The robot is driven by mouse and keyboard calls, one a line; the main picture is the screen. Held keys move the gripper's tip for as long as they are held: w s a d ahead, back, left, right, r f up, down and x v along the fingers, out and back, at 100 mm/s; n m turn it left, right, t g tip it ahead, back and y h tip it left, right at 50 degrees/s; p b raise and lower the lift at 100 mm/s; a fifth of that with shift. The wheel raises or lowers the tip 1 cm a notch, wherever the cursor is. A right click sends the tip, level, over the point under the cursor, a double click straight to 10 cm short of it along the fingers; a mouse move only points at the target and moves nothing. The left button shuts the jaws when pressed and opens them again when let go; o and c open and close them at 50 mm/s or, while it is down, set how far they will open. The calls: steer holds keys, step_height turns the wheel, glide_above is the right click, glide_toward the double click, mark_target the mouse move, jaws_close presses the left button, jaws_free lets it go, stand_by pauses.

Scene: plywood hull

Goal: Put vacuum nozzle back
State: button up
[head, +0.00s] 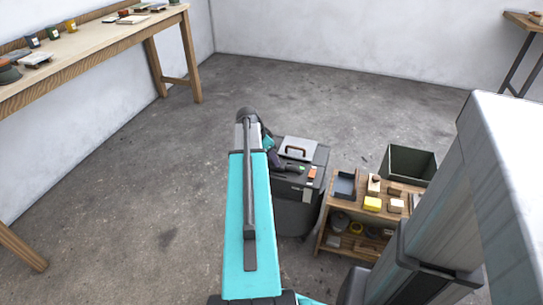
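A dark grey, box-shaped machine that looks like the vacuum (299,200) stands on the floor just right of my teal arm. Its top has a pale panel with a brown handle, and a small green and a small orange part. My arm rises through the middle of the view and hides the machine's left side. A dark part at the end of my arm, perhaps my gripper (276,161), shows beside the machine's top left edge. Its fingers cannot be made out. I cannot pick out the vacuum nozzle; it may be hidden behind my arm.
A low wooden shelf unit (332,243) with boxes, blocks and a yellow item stands right of the machine. A dark green open bin (409,163) is behind it. A long workbench (100,37) runs along the left wall. Concrete floor (150,170) is clear between bench and arm.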

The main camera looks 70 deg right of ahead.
stand_by(0.3)
steer(key=p+v, duration=0.1)
steer(key=v, duration=1.1)
steer(key=shift+r, duration=0.1)
stand_by(0.6)
